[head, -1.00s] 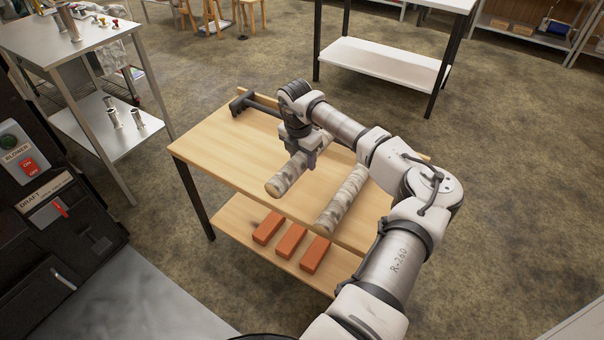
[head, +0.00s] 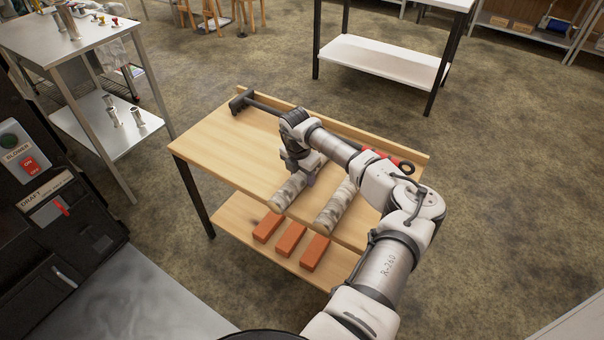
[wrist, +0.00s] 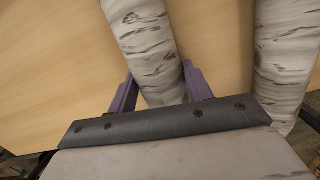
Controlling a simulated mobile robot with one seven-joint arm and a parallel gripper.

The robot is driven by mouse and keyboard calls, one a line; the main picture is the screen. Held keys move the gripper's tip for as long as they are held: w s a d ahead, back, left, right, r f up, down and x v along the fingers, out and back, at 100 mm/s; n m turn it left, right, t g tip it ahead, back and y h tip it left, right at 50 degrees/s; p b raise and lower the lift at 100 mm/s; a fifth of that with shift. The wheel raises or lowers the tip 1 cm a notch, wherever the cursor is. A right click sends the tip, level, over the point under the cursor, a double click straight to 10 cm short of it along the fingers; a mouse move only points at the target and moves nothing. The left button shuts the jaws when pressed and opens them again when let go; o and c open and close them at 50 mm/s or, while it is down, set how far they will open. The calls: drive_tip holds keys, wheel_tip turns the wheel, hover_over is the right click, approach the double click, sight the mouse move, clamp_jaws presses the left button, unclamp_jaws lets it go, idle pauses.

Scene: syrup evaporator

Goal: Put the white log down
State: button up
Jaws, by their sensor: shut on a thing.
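A white birch-like log (head: 287,193) with dark marks is held over the wooden table (head: 222,142). It also shows in the wrist view (wrist: 148,48), between the two purple fingers. My gripper (head: 301,173) is shut on this log from above, near its middle. The log's near end is by the table's front edge. I cannot tell whether its underside touches the tabletop. A second similar log (head: 334,205) lies on the table just to the right, roughly parallel and apart from the held one; it also shows in the wrist view (wrist: 284,60).
A dark long-handled tool (head: 262,103) with a red grip lies along the table's back. Several orange bricks (head: 291,239) sit on the lower shelf. The tabletop's left part is clear. A black machine (head: 45,215) stands at left.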

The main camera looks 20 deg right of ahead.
drive_tip(key=o, duration=1.4)
